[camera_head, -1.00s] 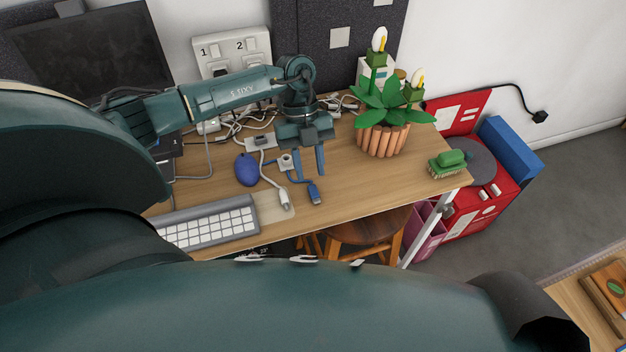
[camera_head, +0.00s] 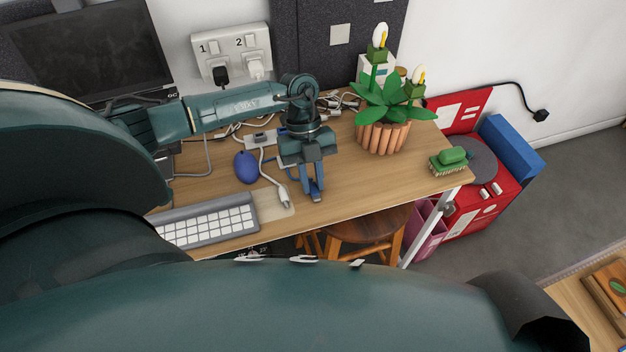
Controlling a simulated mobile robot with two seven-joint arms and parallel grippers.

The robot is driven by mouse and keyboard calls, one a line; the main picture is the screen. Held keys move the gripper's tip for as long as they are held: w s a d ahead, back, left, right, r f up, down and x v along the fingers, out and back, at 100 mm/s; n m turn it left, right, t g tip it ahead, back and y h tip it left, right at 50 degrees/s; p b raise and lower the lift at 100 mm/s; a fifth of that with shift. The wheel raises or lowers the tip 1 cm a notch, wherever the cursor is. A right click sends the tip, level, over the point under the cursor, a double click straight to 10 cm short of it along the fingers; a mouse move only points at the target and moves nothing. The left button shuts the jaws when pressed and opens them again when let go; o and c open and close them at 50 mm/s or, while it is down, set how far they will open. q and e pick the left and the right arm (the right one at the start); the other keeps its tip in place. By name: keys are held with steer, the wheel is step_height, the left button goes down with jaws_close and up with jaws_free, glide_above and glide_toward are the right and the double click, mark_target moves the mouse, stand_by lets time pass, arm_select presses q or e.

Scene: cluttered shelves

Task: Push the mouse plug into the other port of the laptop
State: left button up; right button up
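The laptop's dark screen (camera_head: 90,50) stands at the back left of the desk. My arm hides much of its base, and I cannot make out its ports. A blue mouse (camera_head: 245,167) lies on the desk in the middle. My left gripper (camera_head: 312,192) points down at the desk right of the mouse, with its fingers at the blue mouse plug, which they mostly hide. I cannot tell whether the fingers have closed on it. My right gripper is not in view.
A white cable plug (camera_head: 284,201) lies just left of the gripper. A grey keyboard (camera_head: 207,222) is at the front left. A potted plant (camera_head: 381,137) and a green brush (camera_head: 452,160) stand to the right. Tangled cables lie behind. The desk right of the gripper is clear.

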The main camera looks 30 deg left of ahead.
arm_select(q)
jaws_close()
steer(key=shift+r+p, duration=0.5)
steer(key=shift+p, duration=0.15)
stand_by(0.4)
steer(key=shift+r+p, duration=2.25)
steer(key=shift+r, duration=0.2)
jaws_free()
jaws_close()
